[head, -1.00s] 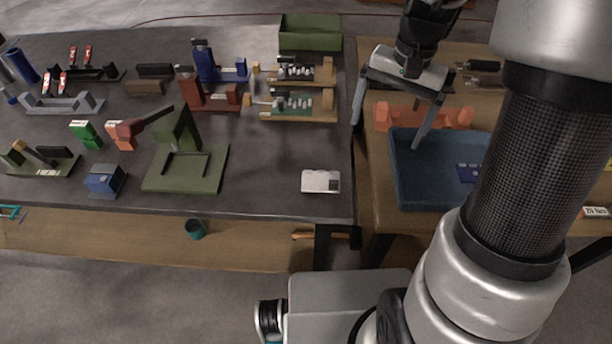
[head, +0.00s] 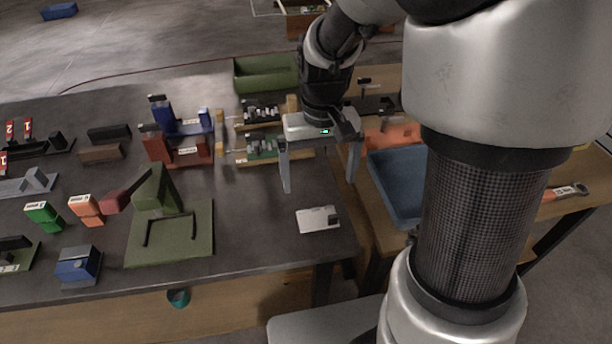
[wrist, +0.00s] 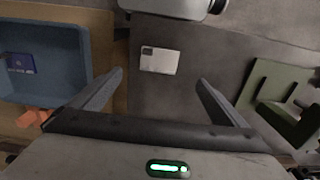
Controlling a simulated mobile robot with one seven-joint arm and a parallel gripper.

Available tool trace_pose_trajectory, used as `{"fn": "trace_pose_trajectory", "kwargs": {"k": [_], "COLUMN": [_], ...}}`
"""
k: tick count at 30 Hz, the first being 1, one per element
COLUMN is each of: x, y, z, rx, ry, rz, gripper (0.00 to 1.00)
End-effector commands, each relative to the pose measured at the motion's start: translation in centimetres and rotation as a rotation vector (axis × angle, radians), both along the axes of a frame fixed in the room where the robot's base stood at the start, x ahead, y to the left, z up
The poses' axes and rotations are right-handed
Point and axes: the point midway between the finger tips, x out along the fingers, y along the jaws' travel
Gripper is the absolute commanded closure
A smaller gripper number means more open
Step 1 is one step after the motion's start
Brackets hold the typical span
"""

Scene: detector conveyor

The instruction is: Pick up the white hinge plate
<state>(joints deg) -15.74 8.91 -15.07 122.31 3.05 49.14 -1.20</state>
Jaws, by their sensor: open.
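The white hinge plate (head: 318,219) lies flat on the dark grey table near its front right corner. It also shows in the wrist view (wrist: 159,60), beyond the fingertips and between them as seen there. My gripper (head: 320,188) is open and empty, above the table and behind the plate in the head view. In the wrist view my gripper (wrist: 160,78) shows both fingers spread wide, with nothing between them. The gripper and plate are apart.
A blue tray (head: 388,157) stands on the wooden table to the right. A green fixture (head: 170,232) stands left of the plate. Circuit-board holders (head: 262,147) and a green bin (head: 266,72) are behind. The table around the plate is clear.

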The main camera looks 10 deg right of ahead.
Motion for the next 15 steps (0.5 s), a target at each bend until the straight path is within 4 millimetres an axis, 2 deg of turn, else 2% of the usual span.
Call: {"fn": "trace_pose_trajectory", "kwargs": {"k": [1, 6, 9, 15], "x": [-0.1, -0.1, 0.0, 0.1], "y": [0.0, 0.0, 0.0, 0.0], "z": [-1.5, -5.0, -6.4, -7.6], "rx": [-0.001, -0.001, -0.001, 0.000], "ry": [0.004, 0.004, 0.003, 0.000], "rz": [0.000, -0.001, -0.001, -0.001], "gripper": [0.04, 0.04, 0.04, 0.04]}}
